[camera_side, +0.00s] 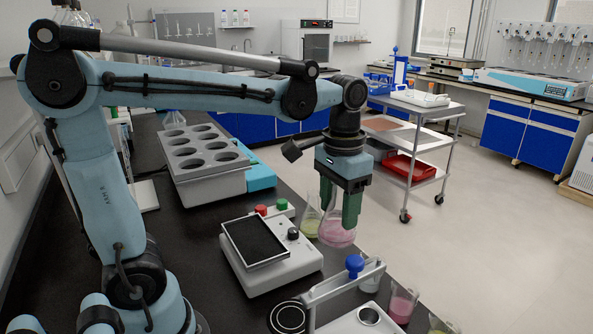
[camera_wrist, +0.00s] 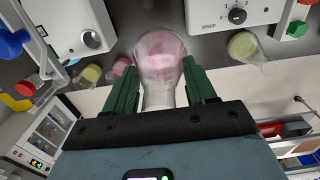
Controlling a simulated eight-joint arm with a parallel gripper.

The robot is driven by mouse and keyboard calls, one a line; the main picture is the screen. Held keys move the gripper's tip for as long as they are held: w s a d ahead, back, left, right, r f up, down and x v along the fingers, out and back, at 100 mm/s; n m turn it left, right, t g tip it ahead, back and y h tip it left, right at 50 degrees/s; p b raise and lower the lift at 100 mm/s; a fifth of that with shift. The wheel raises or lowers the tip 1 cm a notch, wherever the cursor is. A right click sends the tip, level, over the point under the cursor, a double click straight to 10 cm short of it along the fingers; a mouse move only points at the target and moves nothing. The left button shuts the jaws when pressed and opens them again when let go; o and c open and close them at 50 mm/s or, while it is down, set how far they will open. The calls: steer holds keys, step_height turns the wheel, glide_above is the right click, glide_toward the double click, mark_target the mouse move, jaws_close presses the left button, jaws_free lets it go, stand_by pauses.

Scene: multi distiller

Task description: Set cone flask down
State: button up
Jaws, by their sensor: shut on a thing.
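A cone flask with pink contents (camera_side: 338,232) hangs upright between the green fingers of my gripper (camera_side: 340,200) in the side view. In the wrist view the flask (camera_wrist: 160,62) sits between both fingers of my gripper (camera_wrist: 163,88), which are shut on its neck. The flask is held near the right edge of the black bench, and I cannot tell its exact height above the top.
A white device with a black plate (camera_side: 256,243) and a knob is left of the flask. In front are a stand with a blue knob (camera_side: 354,266) and a beaker with pink liquid (camera_side: 402,303). A grey block with round wells (camera_side: 200,152) is behind left. The floor lies right of the bench.

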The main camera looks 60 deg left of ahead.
steer(key=s+a+r, duration=0.4)
steer(key=s, duration=0.5)
glide_above(253, 239)
step_height(253, 239, down, 7)
steer(key=shift+f, duration=1.85)
steer(key=o, duration=1.2)
steer(key=shift+f, duration=0.1)
